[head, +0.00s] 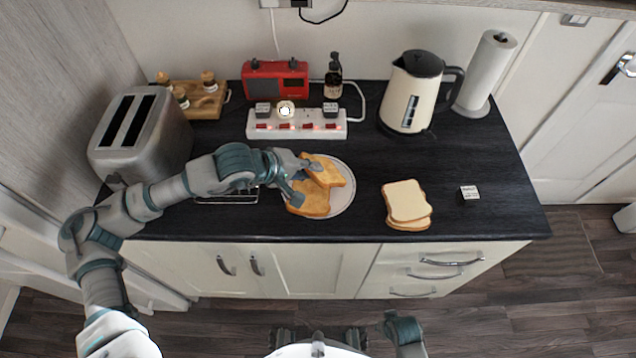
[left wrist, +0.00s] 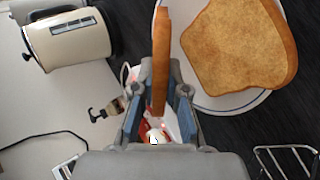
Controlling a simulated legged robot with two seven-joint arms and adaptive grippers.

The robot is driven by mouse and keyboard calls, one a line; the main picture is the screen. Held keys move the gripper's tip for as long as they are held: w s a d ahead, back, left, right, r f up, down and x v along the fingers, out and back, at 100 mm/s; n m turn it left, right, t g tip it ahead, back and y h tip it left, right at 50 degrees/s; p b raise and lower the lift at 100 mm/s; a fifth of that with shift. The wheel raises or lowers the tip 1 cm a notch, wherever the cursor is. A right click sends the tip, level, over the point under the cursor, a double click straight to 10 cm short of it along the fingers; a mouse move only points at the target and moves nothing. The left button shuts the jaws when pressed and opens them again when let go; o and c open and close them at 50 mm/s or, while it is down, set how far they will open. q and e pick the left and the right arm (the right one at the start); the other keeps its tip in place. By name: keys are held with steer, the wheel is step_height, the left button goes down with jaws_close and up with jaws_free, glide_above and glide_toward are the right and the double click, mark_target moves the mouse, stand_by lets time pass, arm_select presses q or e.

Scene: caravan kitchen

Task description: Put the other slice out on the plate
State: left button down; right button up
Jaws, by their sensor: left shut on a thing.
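My left gripper (head: 305,178) is shut on a golden toasted slice (head: 329,171) at the plate's back side. In the left wrist view this slice (left wrist: 161,55) stands edge-on between the fingers (left wrist: 160,108). The white plate (head: 346,195) with a thin blue rim lies on the dark worktop, and its rim also shows in the left wrist view (left wrist: 228,103). Another toasted slice (head: 310,199) lies flat on the plate's front left part and fills much of the left wrist view (left wrist: 238,45). I cannot tell whether the held slice touches the plate. My right gripper is not in view.
A toaster (head: 140,135) stands left, with a wire rack (head: 228,199) beside the plate. Behind are a white power strip (head: 297,125), red radio (head: 275,80) and dark bottle (head: 333,78). Pale bread slices (head: 406,201), a small block (head: 469,192) and a kettle (head: 410,92) are right.

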arm_select(q)
steer(key=c, duration=1.4)
jaws_free()
steer(key=shift+o, duration=0.2)
steer(key=shift+s+a+r, duration=0.1)
steer(key=shift+a+r, duration=0.1)
steer(key=shift+r, duration=0.05)
steer(key=p+v, duration=0.1)
steer(key=v, duration=0.6)
steer(key=shift+p, duration=0.35)
steer(key=shift+a, duration=0.15)
